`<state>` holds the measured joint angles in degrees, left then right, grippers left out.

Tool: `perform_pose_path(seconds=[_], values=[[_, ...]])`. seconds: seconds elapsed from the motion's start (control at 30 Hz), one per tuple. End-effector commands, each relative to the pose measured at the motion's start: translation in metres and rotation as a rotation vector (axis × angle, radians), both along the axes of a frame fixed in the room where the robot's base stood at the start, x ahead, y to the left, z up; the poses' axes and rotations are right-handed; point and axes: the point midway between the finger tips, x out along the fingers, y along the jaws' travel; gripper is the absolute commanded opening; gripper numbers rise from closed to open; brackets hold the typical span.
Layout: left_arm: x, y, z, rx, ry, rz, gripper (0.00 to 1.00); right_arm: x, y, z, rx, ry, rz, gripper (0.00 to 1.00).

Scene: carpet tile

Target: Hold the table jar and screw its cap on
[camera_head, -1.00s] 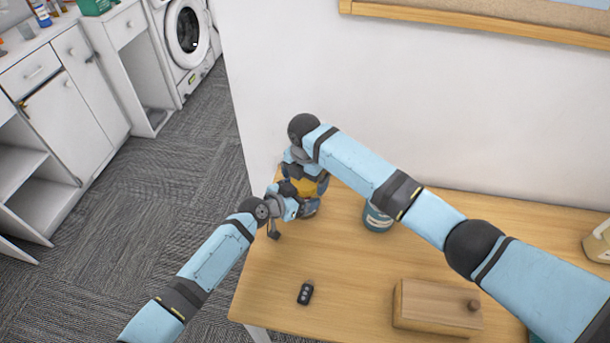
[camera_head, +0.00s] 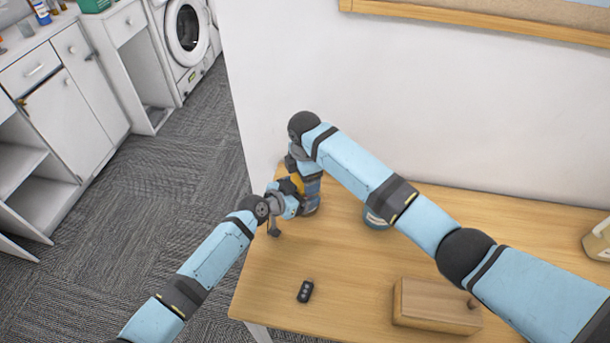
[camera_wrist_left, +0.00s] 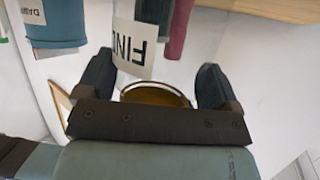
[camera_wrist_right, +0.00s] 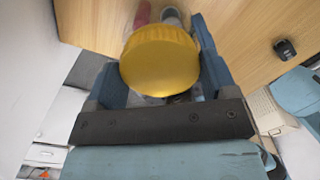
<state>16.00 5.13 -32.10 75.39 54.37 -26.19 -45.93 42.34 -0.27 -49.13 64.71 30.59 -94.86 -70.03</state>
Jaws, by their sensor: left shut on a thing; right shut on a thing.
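The yellow ribbed cap (camera_wrist_right: 160,62) sits between the fingers of my right gripper (camera_wrist_right: 162,78), which is shut on it. In the head view my right gripper (camera_head: 305,172) points down directly above my left gripper (camera_head: 284,203), near the table's back left corner. My left gripper is shut on the jar; in the left wrist view a curved amber part with a pale rim (camera_wrist_left: 155,94) shows between its fingers (camera_wrist_left: 155,84). Most of the jar is hidden by the grippers. I cannot tell how the cap is seated on the jar.
A teal container (camera_head: 376,218) stands right of the grippers, partly behind my right arm. A small dark remote (camera_head: 305,291) and a wooden box (camera_head: 436,306) lie on the table (camera_head: 345,270). A beige jug (camera_head: 598,243) is at the right edge.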

Motion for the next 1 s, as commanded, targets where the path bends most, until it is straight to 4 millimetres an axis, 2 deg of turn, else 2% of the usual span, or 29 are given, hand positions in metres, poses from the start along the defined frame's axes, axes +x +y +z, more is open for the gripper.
perform_pose_path(seconds=[0.17, 0.2, 0.3, 0.57, 0.67, 0.9, 1.0], values=[[0.0, 0.0, 0.0, 0.0, 0.0, 0.0, 0.2, 0.0, 0.0, 0.0, 0.0, 0.0, 0.003, 0.5], [0.0, 0.0, 0.0, 0.0, 0.0, 0.0, 0.2, 0.0, 0.0, 0.0, 0.0, 0.0, 0.003, 0.81], [0.0, 0.0, 0.0, 0.0, 0.0, 0.0, 0.2, 0.0, 0.0, 0.0, 0.0, 0.0, 0.004, 1.0], [0.0, 0.0, 0.0, 0.0, 0.0, 0.0, 0.2, 0.0, 0.0, 0.002, 0.0, 0.0, 0.005, 1.0], [0.0, 0.0, 0.0, 0.0, 0.0, 0.0, 0.2, 0.0, 0.0, 0.009, 0.0, -0.001, 0.005, 1.0], [0.0, 0.0, 0.0, 0.0, 0.0, 0.0, 0.2, 0.0, 0.0, 0.04, 0.0, -0.001, 0.006, 1.0], [0.0, 0.0, 0.0, 0.0, 0.0, 0.0, 0.2, 0.0, 0.0, 0.045, 0.0, 0.0, 0.006, 1.0]])
